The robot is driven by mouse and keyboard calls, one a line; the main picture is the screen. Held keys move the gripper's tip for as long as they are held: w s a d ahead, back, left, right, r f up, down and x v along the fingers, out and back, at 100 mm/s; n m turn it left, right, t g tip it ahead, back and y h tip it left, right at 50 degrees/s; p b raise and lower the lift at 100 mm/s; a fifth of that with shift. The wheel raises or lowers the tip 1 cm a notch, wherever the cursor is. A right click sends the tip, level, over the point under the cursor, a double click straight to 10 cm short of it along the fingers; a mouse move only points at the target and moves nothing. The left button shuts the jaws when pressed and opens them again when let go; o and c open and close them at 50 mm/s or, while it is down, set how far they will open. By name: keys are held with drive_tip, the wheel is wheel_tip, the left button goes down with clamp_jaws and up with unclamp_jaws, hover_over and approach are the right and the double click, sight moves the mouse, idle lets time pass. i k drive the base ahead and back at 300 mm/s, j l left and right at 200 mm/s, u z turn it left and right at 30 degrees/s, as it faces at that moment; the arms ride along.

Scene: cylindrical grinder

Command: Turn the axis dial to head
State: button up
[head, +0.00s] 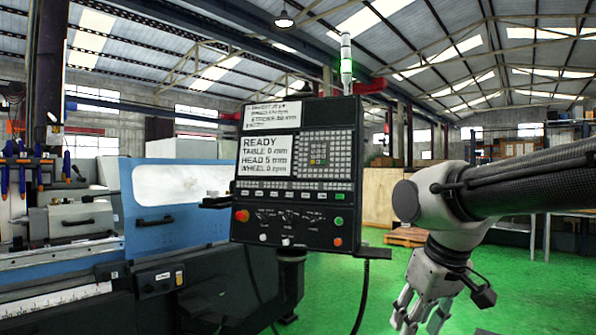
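The black control panel (296,180) stands upright near the middle of the head view. A row of small dark dials (290,216) is on its lower part. Their labels and pointer settings are too small to read, so I cannot tell which is the axis dial or how it is set. The panel's screen (265,155) reads READY, TABLE 0 mm, HEAD 5 mm, WHEEL 0 rpm. My gripper (424,317) hangs at the lower right, clear of the panel, pointing down. Its fingers look apart, with nothing seen between them; the tips are near the bottom edge.
A red-orange button (242,216) sits left of the dials, and several small knobs and buttons lie below them. The blue grinder body (165,205) is on the left. A cable hangs below the panel. Green floor (385,285) is free between panel and gripper.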

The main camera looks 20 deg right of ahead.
sight(288, 221)
drive_tip(key=i+l+u, duration=0.15)
drive_tip(key=i, duration=0.4)
drive_tip(key=i+l+u, duration=0.2)
drive_tip(key=i, duration=0.35)
